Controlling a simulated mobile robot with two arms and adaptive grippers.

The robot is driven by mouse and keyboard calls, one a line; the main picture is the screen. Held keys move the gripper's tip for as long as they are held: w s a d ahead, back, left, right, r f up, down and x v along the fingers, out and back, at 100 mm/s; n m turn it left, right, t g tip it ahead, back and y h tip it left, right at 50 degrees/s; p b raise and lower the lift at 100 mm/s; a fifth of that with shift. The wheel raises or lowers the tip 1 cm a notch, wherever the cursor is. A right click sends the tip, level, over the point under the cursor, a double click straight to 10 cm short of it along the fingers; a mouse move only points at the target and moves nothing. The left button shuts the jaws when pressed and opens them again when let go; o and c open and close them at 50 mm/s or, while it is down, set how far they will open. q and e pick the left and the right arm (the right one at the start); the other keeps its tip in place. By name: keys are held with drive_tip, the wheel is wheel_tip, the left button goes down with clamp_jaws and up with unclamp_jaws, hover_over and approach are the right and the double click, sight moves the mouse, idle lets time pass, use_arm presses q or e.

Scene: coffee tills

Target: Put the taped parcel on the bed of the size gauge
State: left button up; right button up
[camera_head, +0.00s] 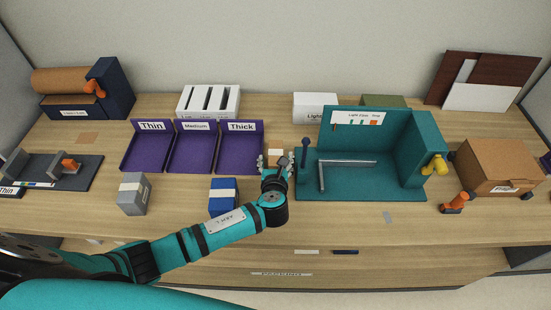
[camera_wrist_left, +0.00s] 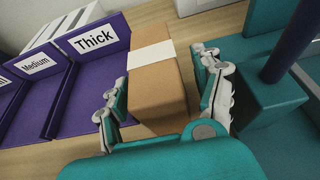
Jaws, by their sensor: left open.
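A brown parcel with a white tape band (camera_wrist_left: 158,95) stands on the table to the right of the Thick bin. In the head view its top (camera_head: 275,153) shows beyond my left gripper (camera_head: 275,164). My left gripper is open, with one finger on either side of the parcel. I cannot tell whether either finger touches it. What seems to be the size gauge (camera_head: 82,177) is a dark flat bed with a coloured scale and an orange part, at the far left; no parcel shows on it. My right gripper is not in view.
Purple Thin, Medium and Thick bins (camera_head: 168,170) stand left of the gripper. A teal station (camera_head: 350,184) with a dark post (camera_head: 305,150) is close on its right. Grey (camera_head: 130,203) and blue (camera_head: 222,206) banded blocks stand in front of the bins.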

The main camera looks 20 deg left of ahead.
use_arm(q)
drive_tip(key=shift+w+a+f, duration=0.15)
drive_tip(key=shift+w, duration=0.4)
drive_tip(key=shift+w+f, duration=0.15)
drive_tip(key=shift+w, duration=0.05)
drive_tip(key=shift+s, duration=0.1)
drive_tip(key=shift+c, duration=0.4)
drive_tip(key=c, duration=0.5)
clamp_jaws()
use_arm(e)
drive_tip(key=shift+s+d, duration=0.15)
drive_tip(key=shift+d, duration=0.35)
